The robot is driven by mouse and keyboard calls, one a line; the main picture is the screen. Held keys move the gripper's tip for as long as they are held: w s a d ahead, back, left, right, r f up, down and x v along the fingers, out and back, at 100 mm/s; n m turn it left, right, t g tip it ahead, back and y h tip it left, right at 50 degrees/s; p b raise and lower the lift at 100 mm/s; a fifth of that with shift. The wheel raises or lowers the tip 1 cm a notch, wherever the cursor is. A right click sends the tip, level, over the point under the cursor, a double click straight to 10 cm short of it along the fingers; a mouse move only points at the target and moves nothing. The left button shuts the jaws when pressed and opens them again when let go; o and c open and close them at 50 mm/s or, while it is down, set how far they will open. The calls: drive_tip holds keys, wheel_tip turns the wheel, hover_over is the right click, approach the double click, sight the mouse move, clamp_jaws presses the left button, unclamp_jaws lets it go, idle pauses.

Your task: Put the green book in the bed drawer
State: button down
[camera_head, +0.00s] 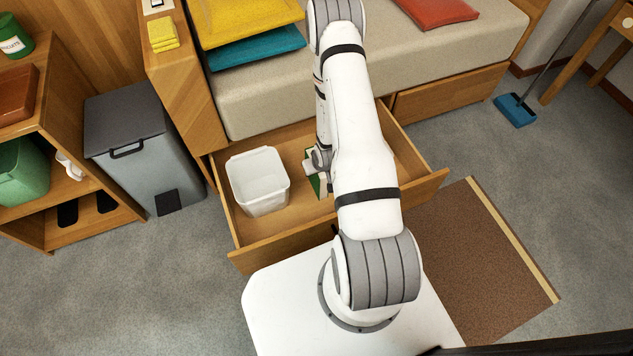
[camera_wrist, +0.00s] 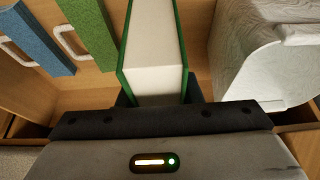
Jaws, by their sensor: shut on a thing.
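The green book (camera_wrist: 152,50) shows its white page edges between green covers in the wrist view. My gripper (camera_wrist: 155,98) is shut on it. In the head view only a small part of the book (camera_head: 314,184) shows beside my arm, which hides the rest. The bed drawer (camera_head: 415,190) is pulled open under the bed. My gripper (camera_head: 317,165) and the book are over or inside the drawer, right of a white bin. I cannot tell whether the book touches the drawer floor.
The white bin (camera_head: 258,182) stands in the drawer's left part; it is close beside the book in the wrist view (camera_wrist: 250,60). Blue (camera_wrist: 35,35) and green (camera_wrist: 92,30) pieces with pale handles lie on the book's other side. A grey pedal bin (camera_head: 140,150) stands left of the drawer.

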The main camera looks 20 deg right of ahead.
wheel_tip(320, 180, down, 7)
drive_tip(key=shift+f+b, duration=0.15)
drive_tip(key=shift+b, duration=0.9)
drive_tip(key=shift+f, duration=0.2)
drive_tip(key=c, duration=1)
unclamp_jaws()
drive_tip(key=shift+r, duration=0.1)
